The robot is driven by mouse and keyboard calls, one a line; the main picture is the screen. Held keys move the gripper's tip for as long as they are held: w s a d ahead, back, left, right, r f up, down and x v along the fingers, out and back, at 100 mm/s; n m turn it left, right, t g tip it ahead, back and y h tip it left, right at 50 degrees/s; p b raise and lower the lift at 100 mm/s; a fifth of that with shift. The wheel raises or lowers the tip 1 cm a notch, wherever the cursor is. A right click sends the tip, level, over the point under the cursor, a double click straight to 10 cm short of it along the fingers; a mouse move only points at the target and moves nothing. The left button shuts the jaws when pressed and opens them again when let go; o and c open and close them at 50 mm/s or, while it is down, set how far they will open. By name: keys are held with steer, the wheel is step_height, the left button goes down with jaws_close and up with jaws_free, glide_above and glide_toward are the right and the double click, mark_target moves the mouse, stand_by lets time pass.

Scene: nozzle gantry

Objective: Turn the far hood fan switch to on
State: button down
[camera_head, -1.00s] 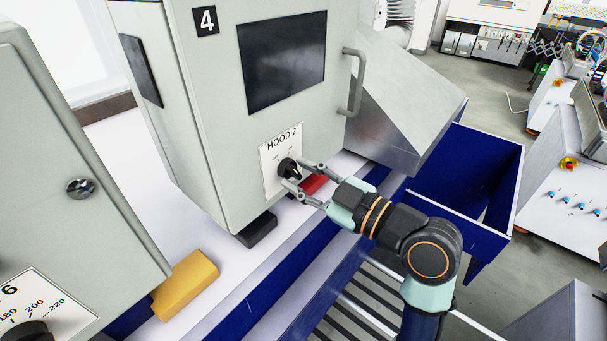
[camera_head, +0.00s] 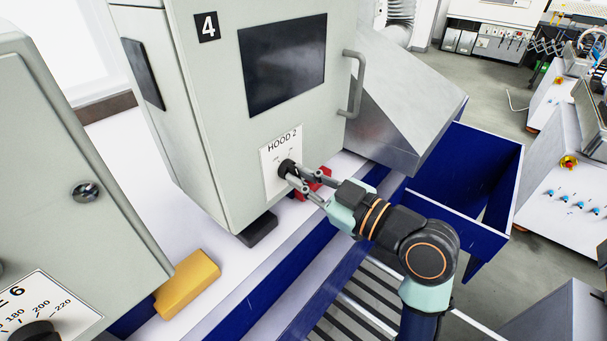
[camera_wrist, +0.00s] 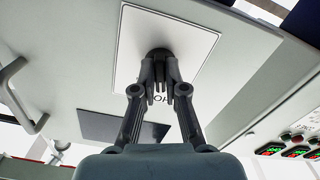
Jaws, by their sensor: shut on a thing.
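The hood fan switch is a black rotary knob (camera_head: 287,168) on a white plate (camera_head: 270,158) marked HOOD 2, low on the front of the grey cabinet numbered 4 (camera_head: 215,120). My gripper (camera_head: 293,175) is at the knob with its fingers closed on it. In the wrist view the fingers (camera_wrist: 159,78) meet over the dark round knob (camera_wrist: 157,54) and hide most of it. The knob's pointer direction is hidden. The small position marks on the plate are too small to read.
A red block (camera_head: 318,185) lies on the white ledge behind my fingers. A yellow block (camera_head: 187,284) lies further left. A second grey cabinet (camera_head: 70,150) with a numbered dial stands at the left. A door handle (camera_head: 354,82) sticks out at the cabinet's right edge.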

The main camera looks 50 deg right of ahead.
steer(key=m+p, duration=0.3)
steer(key=m, duration=0.2)
steer(key=shift+a+r+m, duration=0.1)
steer(key=shift+r+m, duration=0.05)
steer(key=shift+m, duration=0.15)
steer(key=shift+a+m+p, duration=0.1)
steer(key=shift+m+p, duration=1.35)
steer(key=shift+m, duration=0.65)
steer(key=c, duration=1.2)
jaws_free()
steer(key=shift+s, duration=0.1)
steer(key=s, duration=1.1)
steer(key=shift+s+d, duration=0.3)
steer(key=shift+s, duration=0.1)
